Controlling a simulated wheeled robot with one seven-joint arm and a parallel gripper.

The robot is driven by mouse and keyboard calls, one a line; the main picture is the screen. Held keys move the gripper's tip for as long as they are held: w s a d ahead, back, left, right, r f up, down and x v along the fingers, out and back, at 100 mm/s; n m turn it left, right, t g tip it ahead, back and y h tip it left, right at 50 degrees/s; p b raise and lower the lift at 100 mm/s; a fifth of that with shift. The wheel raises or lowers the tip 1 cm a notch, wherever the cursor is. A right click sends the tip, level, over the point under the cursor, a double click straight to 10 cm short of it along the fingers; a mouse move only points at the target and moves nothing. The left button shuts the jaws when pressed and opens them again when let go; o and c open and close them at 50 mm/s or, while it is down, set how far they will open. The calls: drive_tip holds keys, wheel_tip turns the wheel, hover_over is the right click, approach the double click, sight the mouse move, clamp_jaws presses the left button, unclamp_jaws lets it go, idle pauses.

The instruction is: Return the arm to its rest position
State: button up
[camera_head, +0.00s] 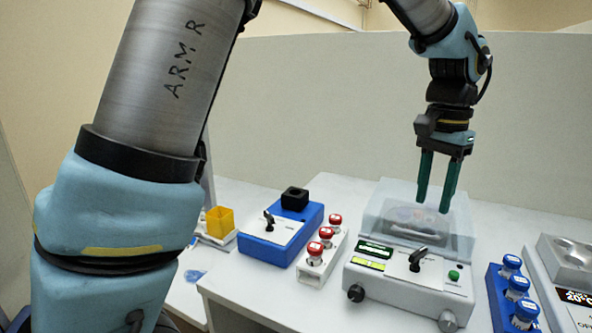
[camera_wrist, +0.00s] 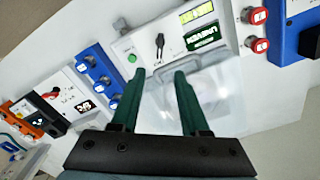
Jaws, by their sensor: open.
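My gripper (camera_head: 436,182) has two dark green fingers. In the head view it hangs pointing down above and in front of the clear lid of a white bench device (camera_head: 405,285). The fingers are apart with nothing between them. In the wrist view the open fingers of my gripper (camera_wrist: 160,75) reach toward the device (camera_wrist: 172,45), whose black lever, green button and green displays show beyond the fingertips. The clear lid (camera_head: 385,212) covers something round and dark that I cannot make out. My arm (camera_head: 165,90) fills the left of the head view.
Left of the device stand a white rack (camera_head: 310,275) with red-capped vials, a blue box (camera_head: 290,245) with a black block on it, and a yellow cup (camera_head: 220,221). Right of it are a blue rack (camera_head: 503,312) with blue-capped vials and another white device (camera_head: 572,262). A pale wall stands behind.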

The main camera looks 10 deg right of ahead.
drive_tip(key=w+a+f+n, duration=0.3)
drive_tip(key=w+a, duration=0.3)
drive_tip(key=a, duration=0.4)
drive_tip(key=w+a+f+n, duration=0.25)
drive_tip(key=w+a, duration=0.35)
drive_tip(key=a, duration=0.3)
drive_tip(key=s+a+f+n, duration=0.1)
drive_tip(key=a+f+n, duration=0.1)
drive_tip(key=a, duration=0.9)
drive_tip(key=s+a+f+n+t, duration=0.1)
drive_tip(key=a+n, duration=0.4)
drive_tip(key=a, duration=0.7)
wheel_tip(320, 180, down, 3)
drive_tip(key=shift+s+r+t, duration=0.2)
drive_tip(key=shift+s+t, duration=0.1)
drive_tip(key=shift+s, duration=0.3)
